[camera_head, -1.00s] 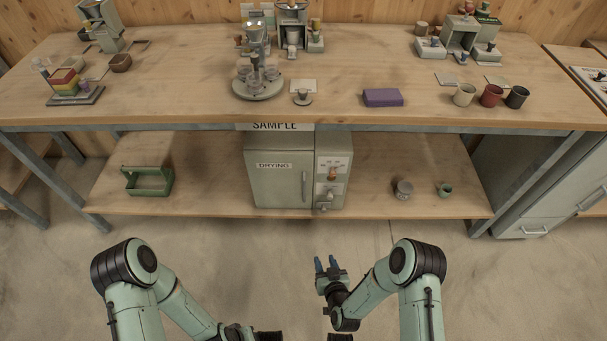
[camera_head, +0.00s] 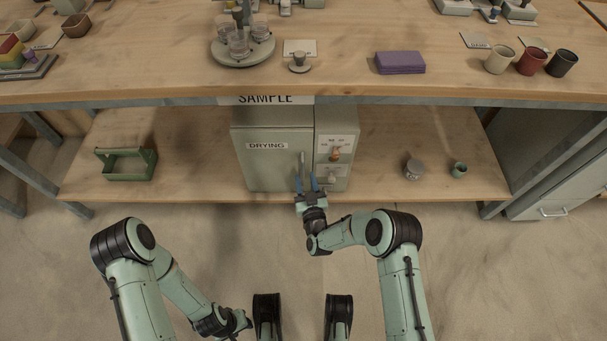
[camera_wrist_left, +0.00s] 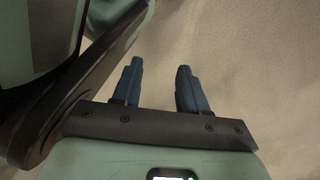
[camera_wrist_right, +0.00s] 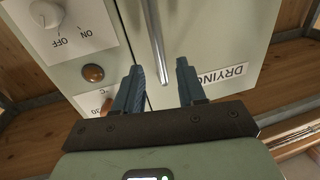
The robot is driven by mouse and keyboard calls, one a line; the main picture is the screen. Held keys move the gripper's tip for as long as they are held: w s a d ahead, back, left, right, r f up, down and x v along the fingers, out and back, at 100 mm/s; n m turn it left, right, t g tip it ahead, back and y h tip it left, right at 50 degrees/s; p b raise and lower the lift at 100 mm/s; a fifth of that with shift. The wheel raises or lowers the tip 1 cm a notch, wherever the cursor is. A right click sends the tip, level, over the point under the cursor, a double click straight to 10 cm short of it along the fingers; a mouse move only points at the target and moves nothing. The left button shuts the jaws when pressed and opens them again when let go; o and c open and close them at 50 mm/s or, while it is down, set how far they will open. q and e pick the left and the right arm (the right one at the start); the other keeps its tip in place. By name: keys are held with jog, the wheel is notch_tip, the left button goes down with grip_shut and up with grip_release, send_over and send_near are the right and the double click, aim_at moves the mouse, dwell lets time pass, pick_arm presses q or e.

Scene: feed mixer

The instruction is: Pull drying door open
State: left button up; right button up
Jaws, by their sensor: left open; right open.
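The drying door (camera_head: 270,163) is a grey-green panel marked DRYING on the cabinet on the lower shelf, and it looks closed. Its upright bar handle (camera_head: 301,166) is near the door's right edge. My right gripper (camera_head: 306,183) is open in front of the lower part of the handle. My left gripper (camera_wrist_left: 157,70) is open and empty over the bare floor. In the head view its fingers are hard to make out.
The control panel (camera_head: 335,152) with knobs sits right of the door. A green tray (camera_head: 128,165) is left on the shelf; a small grey pot (camera_head: 413,170) and a green cup (camera_head: 459,170) are right. The worktop edge (camera_head: 420,98) overhangs the cabinet. Floor in front is clear.

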aim_at(303, 171)
jog(key=shift+w+a+b, duration=0.2)
jog(key=shift+w+b, duration=0.05)
jog(key=shift+w, duration=0.6)
jog(key=shift+w+a+b, duration=0.15)
jog(key=shift+w+b, duration=0.05)
jog(key=shift+w, duration=0.65)
pick_arm(q)
jog(key=shift+s+a+f+g, duration=0.1)
jog(key=shift+s+f+g, duration=0.15)
jog(key=shift+s, duration=0.35)
jog(key=shift+s+a+f+g, duration=0.15)
jog(key=shift+s+f, duration=0.15)
jog(key=shift+s, duration=0.25)
jog(key=shift+d, duration=0.1)
pick_arm(e)
grip_shut()
pick_arm(q)
jog(key=shift+w, duration=0.1)
pick_arm(e)
jog(key=shift+s, duration=0.1)
